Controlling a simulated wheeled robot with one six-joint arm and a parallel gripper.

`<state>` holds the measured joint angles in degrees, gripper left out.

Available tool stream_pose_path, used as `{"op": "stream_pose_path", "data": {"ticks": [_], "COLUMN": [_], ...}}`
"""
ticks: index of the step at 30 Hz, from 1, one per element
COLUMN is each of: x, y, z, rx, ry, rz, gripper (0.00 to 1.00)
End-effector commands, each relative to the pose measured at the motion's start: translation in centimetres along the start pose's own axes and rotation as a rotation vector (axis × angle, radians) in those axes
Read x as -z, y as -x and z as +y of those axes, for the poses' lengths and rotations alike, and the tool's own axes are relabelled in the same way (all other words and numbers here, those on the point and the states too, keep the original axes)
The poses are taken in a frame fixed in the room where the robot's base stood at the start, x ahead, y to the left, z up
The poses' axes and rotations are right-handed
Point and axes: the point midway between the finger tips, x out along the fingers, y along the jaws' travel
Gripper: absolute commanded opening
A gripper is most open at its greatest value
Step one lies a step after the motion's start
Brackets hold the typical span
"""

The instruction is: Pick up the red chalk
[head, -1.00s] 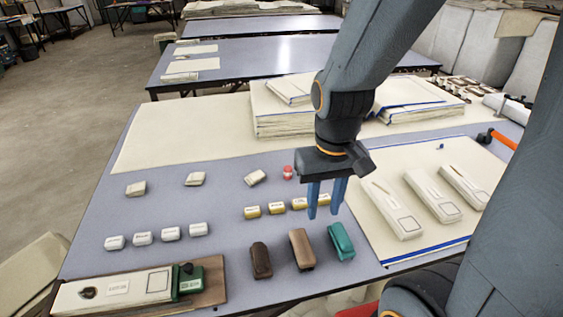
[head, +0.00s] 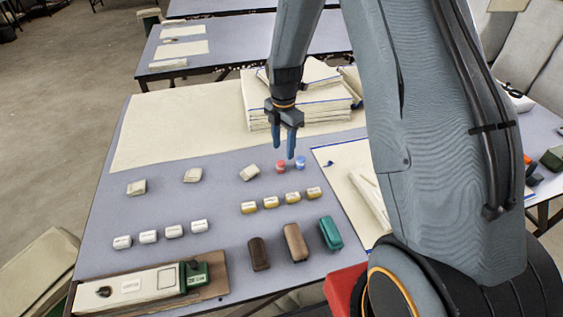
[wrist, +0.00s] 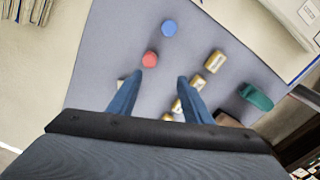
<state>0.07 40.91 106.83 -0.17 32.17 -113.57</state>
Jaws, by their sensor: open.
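The red chalk (head: 280,166) is a small round piece on the grey-blue table (head: 215,268). In the wrist view the red chalk (wrist: 150,59) lies just beyond the tip of the left finger. A similar blue piece (head: 300,162) is close to its right, and this blue piece (wrist: 169,28) also shows in the wrist view. My gripper (head: 284,150) is open and empty, its blue fingers pointing down above the table near the red chalk. In the wrist view my gripper (wrist: 158,83) has a clear gap between its fingertips. Nothing hides the red chalk.
A row of yellow labelled blocks (head: 270,202) lies in front of the chalks. A beige block (head: 250,173) is left of them. Brown (head: 296,243) and teal (head: 330,232) pieces sit nearer the front. The table's left part has free room.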

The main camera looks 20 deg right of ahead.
Motion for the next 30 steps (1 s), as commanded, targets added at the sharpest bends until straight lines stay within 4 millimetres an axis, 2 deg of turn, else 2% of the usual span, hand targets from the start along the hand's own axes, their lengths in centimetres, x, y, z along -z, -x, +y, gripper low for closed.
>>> {"op": "stream_pose_path", "data": {"ticks": [3, 9, 22, 30], "x": [-0.6, -1.1, -0.9, -0.6], "y": [-1.2, -2.5, -5.9, -9.1], "z": [1.4, 2.5, 2.4, 2.2], "rx": [0.004, 0.004, 0.005, 0.006], "ry": [0.196, 0.360, 0.374, 0.373], "rz": [0.002, 0.002, 0.003, 0.003], "gripper": [0.45, 0.45, 0.45, 0.45]}}
